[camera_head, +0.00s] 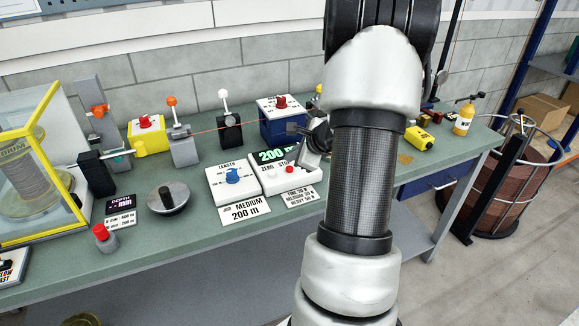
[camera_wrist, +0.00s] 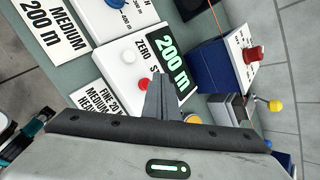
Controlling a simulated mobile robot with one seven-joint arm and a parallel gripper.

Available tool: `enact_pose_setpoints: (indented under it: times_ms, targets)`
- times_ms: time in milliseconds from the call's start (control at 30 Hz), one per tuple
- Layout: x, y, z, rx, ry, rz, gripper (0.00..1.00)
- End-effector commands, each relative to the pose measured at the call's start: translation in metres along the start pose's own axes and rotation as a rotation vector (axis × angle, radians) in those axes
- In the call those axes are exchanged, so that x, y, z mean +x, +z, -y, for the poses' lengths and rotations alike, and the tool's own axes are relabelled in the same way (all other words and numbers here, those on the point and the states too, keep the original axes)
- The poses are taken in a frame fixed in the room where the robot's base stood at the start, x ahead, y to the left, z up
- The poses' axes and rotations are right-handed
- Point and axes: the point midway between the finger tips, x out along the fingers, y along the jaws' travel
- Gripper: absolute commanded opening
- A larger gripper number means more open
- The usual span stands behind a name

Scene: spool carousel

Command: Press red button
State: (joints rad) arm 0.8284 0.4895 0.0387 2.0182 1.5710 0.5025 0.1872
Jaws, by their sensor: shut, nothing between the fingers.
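A white box (camera_wrist: 118,78) with a green "200 m" display carries a small red button (camera_wrist: 144,84) beside a white button marked "ZERO". In the head view the red button (camera_head: 289,169) sits at the box's right part, partly close to my arm. My gripper (camera_wrist: 158,80) is shut and empty. In the wrist view its fingertips lie just beside the red button, over the box; I cannot tell whether they touch it.
A white box with a blue knob (camera_head: 232,177) adjoins on the left. A thin orange line (camera_head: 232,127) runs behind.

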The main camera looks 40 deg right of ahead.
Motion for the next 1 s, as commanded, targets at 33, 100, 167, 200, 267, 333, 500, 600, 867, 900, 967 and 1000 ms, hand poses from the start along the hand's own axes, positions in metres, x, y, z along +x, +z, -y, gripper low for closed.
enact_pose_setpoints:
  times_ms: [33, 100, 167, 200, 267, 333, 500, 600, 867, 900, 967, 1000]
  targets:
    - [-0.006, 0.005, 0.005, -0.001, -0.001, 0.001, 0.0]
    - [-0.012, 0.009, 0.009, -0.001, -0.001, 0.001, 0.0]
    - [-0.016, 0.012, 0.012, -0.001, -0.001, 0.001, 0.0]
    - [-0.018, 0.014, 0.014, -0.001, -0.001, 0.001, 0.0]
    - [-0.023, 0.017, 0.017, -0.001, 0.0, 0.001, 0.0]
    - [-0.027, 0.02, 0.02, -0.001, 0.0, 0.001, 0.0]
    - [-0.03, 0.022, 0.022, 0.0, 0.0, 0.001, 0.0]
    - [-0.029, 0.022, 0.021, 0.0, 0.0, 0.001, 0.0]
    - [-0.029, 0.022, 0.021, 0.0, 0.0, 0.0, 0.0]
    - [-0.029, 0.022, 0.021, 0.0, 0.0, 0.0, 0.0]
    - [-0.029, 0.022, 0.021, 0.0, 0.0, 0.0, 0.0]
    - [-0.029, 0.022, 0.021, 0.0, 0.0, 0.0, 0.0]
